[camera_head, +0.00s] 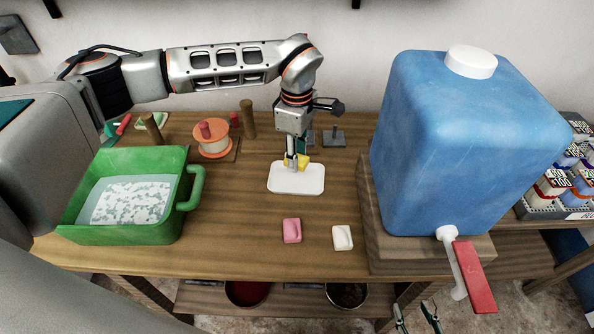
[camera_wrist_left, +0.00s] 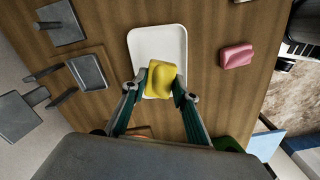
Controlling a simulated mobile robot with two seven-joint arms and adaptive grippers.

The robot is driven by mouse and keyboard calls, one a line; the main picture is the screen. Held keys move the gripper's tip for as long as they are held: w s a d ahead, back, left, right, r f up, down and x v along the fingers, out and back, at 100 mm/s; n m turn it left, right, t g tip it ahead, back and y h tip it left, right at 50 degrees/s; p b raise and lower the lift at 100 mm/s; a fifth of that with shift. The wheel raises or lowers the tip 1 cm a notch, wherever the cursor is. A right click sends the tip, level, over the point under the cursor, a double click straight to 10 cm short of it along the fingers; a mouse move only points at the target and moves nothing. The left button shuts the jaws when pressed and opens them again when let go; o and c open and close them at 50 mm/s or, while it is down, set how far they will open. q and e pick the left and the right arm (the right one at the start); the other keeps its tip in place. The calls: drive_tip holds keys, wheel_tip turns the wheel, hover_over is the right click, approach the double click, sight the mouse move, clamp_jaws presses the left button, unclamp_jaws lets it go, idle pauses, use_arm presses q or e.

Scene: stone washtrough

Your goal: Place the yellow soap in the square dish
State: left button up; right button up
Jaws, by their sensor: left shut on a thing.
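The yellow soap (camera_head: 301,161) is between the fingers of my left gripper (camera_head: 297,160), which is shut on it. It also shows in the left wrist view (camera_wrist_left: 160,78), a finger on each side. The soap overlaps the far edge of the white dish (camera_head: 296,184), a rectangle with rounded corners, whose visible inside is empty in the left wrist view (camera_wrist_left: 157,45). I cannot tell whether the soap touches the dish. My right gripper (camera_head: 416,314) shows only its fingertips at the bottom edge, spread apart below the table front.
A pink soap (camera_head: 291,231) and a white soap (camera_head: 342,238) lie in front of the dish. A green basin (camera_head: 128,239) with suds stands left; a large blue canister (camera_head: 470,140) with a red-handled tap stands right. Wooden posts and an orange spool (camera_head: 213,138) stand behind.

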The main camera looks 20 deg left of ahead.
sight(297, 181)
use_arm(q)
drive_tip(key=shift+f, duration=3.15)
drive_tip(key=o, duration=1.2)
drive_tip(key=shift+f, duration=0.15)
wheel_tip(297, 181, up, 12)
drive_tip(key=shift+r, duration=0.2)
